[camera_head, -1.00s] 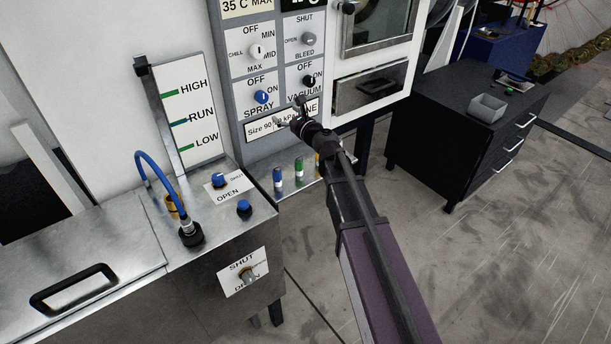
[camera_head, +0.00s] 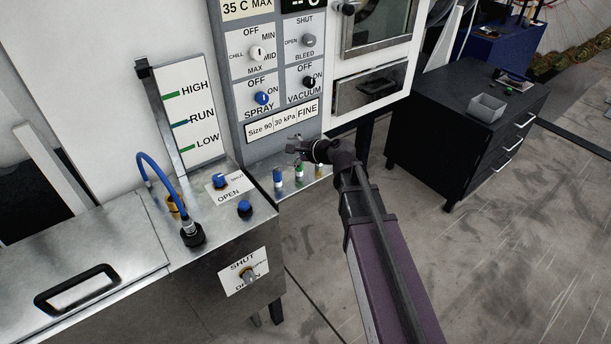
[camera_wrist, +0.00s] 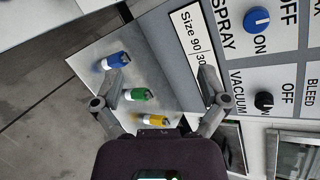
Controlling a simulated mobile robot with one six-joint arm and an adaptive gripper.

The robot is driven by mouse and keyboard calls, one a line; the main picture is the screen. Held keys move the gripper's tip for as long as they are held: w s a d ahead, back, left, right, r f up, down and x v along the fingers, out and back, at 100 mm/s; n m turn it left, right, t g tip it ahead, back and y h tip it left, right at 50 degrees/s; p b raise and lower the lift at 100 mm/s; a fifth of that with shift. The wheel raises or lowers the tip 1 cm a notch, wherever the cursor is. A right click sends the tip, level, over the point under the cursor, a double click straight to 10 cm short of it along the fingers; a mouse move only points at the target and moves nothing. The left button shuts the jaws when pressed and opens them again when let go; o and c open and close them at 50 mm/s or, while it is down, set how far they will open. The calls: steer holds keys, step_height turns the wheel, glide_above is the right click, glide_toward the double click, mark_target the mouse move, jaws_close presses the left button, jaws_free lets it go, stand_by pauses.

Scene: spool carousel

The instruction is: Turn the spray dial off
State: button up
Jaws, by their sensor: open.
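The spray dial (camera_head: 262,98) is a blue knob with a white mark, on the grey control panel between the labels OFF, ON and SPRAY. I cannot tell surely which label its mark points to. It also shows at the upper right of the wrist view (camera_wrist: 257,19). My gripper (camera_head: 293,148) is open and empty, below and to the right of the dial, just under the Size 90 plate and above the small bottles. In the wrist view my fingers (camera_wrist: 162,72) are spread apart, with the dial beyond the right finger. Nothing touches the dial.
The black vacuum dial (camera_head: 309,81) sits right of the spray dial, with the chill dial (camera_head: 256,52) above. Blue, green and yellow bottles (camera_wrist: 140,94) stand on a ledge below. A steel counter with a blue hose (camera_head: 155,172) is at the left.

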steer(key=s+d+f+n+g+h, duration=0.2)
steer(key=s+d+f+n+g, duration=0.1)
steer(key=s+n, duration=0.3)
steer(key=shift+s+d+f+h+p, duration=0.35)
steer(key=shift+d+f, duration=0.25)
steer(key=shift+f, duration=0.25)
steer(key=s+d+f+n+g+h, duration=0.2)
steer(key=s+d+n+h, duration=0.1)
steer(key=s+d, duration=0.4)
steer(key=s+d+f+n+g+h, duration=0.3)
steer(key=s+d+n+h, duration=0.1)
steer(key=s+d+n, duration=0.1)
steer(key=shift+s+d+f, duration=0.25)
steer(key=shift+s+d, duration=0.6)
steer(key=shift+s, duration=0.15)
steer(key=shift+h, duration=0.25)
